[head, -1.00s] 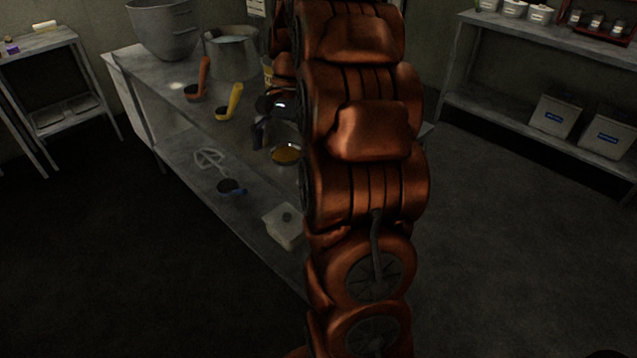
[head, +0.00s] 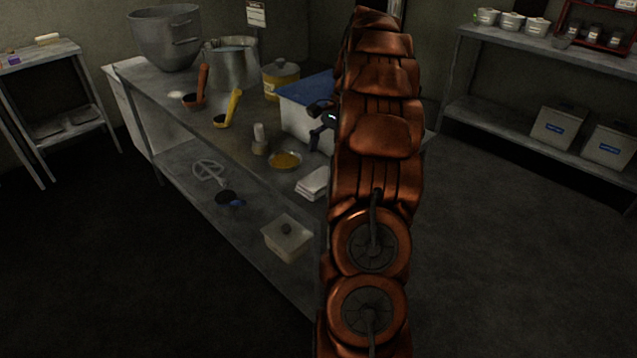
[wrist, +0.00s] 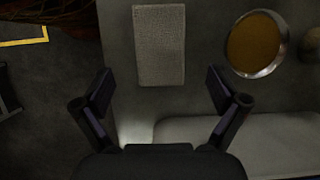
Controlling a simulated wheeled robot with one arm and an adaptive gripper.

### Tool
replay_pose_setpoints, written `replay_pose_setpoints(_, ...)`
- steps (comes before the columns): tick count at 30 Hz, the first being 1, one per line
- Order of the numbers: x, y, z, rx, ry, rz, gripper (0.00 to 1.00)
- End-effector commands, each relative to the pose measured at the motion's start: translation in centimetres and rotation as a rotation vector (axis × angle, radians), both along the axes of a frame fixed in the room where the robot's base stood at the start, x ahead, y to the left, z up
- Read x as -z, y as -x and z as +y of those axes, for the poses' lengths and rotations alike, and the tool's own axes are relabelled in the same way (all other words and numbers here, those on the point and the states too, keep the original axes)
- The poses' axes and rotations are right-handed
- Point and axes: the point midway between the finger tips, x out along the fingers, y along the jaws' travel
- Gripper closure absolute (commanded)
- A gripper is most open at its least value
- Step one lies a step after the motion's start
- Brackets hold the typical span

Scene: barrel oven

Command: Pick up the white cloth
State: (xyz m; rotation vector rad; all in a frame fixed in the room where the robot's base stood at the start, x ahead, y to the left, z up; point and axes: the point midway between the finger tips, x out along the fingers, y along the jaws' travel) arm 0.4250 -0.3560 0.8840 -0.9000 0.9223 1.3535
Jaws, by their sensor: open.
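The white cloth (head: 313,183) lies folded flat on the metal table near its front edge, partly beside my arm in the head view. In the wrist view the cloth (wrist: 159,46) is a pale textured rectangle, just beyond and between my fingertips. My gripper (wrist: 159,92) is open and empty, its two fingers spread wider than the cloth. In the head view only a dark part of my gripper shows above the table; my arm hides the rest.
A round dish of yellow contents (head: 286,160) sits close to the cloth; it also shows in the wrist view (wrist: 256,44). A white box with a blue lid (head: 304,95) stands behind. A shaker (head: 260,140), ladles and pots occupy the table's left. A lidded container (head: 287,237) sits on the lower shelf.

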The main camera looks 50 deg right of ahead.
Motion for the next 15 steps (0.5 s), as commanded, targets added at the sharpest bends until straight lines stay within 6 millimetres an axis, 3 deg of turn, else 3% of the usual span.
replay_pose_setpoints(15,2.6,-0.1,1.6,0.001,0.000,0.000,0.03)
